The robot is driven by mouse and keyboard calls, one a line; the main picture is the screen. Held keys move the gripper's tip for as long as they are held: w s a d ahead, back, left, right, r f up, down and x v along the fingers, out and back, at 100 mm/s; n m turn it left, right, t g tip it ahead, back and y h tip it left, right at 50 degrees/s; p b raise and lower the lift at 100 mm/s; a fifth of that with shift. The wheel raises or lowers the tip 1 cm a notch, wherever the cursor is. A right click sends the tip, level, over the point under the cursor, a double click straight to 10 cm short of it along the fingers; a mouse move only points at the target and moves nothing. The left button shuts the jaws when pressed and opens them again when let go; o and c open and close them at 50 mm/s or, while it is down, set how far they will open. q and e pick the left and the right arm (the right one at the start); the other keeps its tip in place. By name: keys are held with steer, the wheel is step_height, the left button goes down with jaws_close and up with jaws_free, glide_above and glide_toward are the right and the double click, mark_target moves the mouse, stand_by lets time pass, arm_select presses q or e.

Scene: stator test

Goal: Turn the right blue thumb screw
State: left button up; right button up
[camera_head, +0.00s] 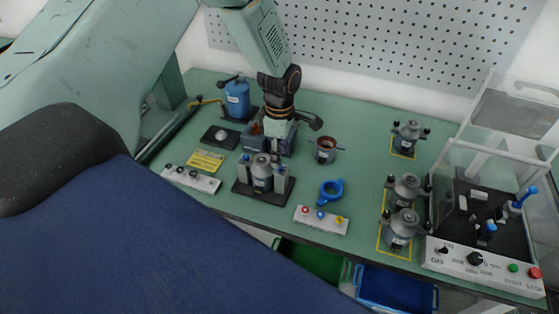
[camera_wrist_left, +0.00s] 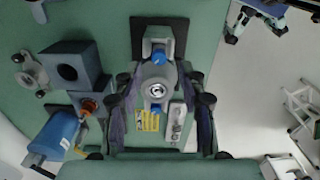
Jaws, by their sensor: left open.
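A grey stator part sits in a clamp fixture on a black base (camera_head: 240,188) at the middle of the bench. In the left wrist view, two blue thumb screws lie on opposite sides of the round grey part (camera_wrist_left: 157,90). The right blue thumb screw (camera_wrist_left: 158,55) is the upper one in that view; the other thumb screw (camera_wrist_left: 156,108) is lower. My left gripper (camera_head: 268,148) points down above the fixture, its fingers spread. In the left wrist view the open fingers (camera_wrist_left: 160,95) show on both sides of the fixture; contact cannot be told. My right gripper is out of view.
A blue canister (camera_head: 237,98) stands behind left. A blue ring (camera_head: 331,191) and a button box (camera_head: 321,219) lie right of the fixture. Several grey stators stand in yellow-marked areas at right, beside a clear-walled test station (camera_head: 460,262). Bare bench shows between them.

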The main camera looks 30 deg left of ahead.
arm_select(q)
steer(key=shift+w+f, duration=0.1)
steer(key=shift+f, duration=1.85)
steer(key=shift+c, duration=0.3)
jaws_close()
